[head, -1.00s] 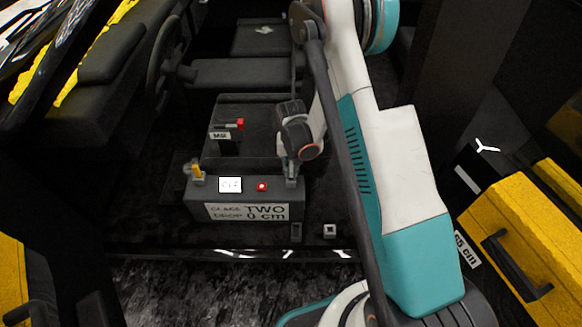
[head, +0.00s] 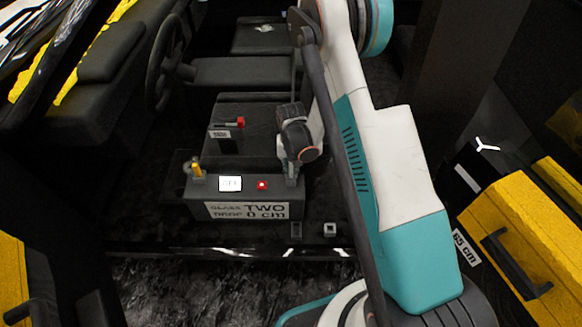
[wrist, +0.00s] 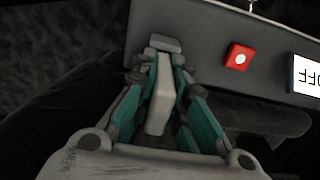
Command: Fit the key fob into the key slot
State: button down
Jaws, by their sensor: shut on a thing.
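My gripper (head: 291,173) is at the right end of the dark control box (head: 196,210). In the wrist view my gripper (wrist: 163,68) is shut on a pale grey, elongated piece, which I take to be the key fob (wrist: 160,95). The fob lies lengthwise between the teal-sided fingers and its far end points toward the box. A small grey block (wrist: 165,42) stands at the box's edge, just beyond the fingertips. It looks like the key slot, but its opening is hidden. I cannot tell whether the fob touches it or is inside it.
The box carries a red button (head: 262,185), a lit screen (head: 230,184) and a yellow-topped lever (head: 197,170). The screen reads OFF in the wrist view (wrist: 308,75). A red-tipped switch (head: 240,122) stands behind. A yellow case (head: 520,235) is at right.

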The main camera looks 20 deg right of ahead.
jog(key=shift+f, duration=0.3)
jog(key=c, duration=1.5)
grip_release()
jog(key=shift+c, duration=0.2)
notch_tip(320, 180, up, 12)
jog(key=shift+r, duration=0.1)
jog(key=s+r+n+t, duration=0.15)
jog(key=s+r, duration=0.25)
jog(key=r, duration=0.4)
jog(key=s+r+t, duration=0.2)
jog(key=s+r, duration=0.3)
jog(key=r, duration=0.3)
jog(key=s+r+n+t, duration=0.1)
jog(key=s+r, duration=0.3)
jog(key=r, duration=0.4)
jog(key=s+r+n+t, duration=0.1)
jog(key=s+r+t, duration=0.1)
jog(key=s, duration=0.7)
jog(key=shift+s+r+t, duration=0.35)
jog(key=shift+s+r, duration=0.05)
jog(key=shift+r, duration=0.25)
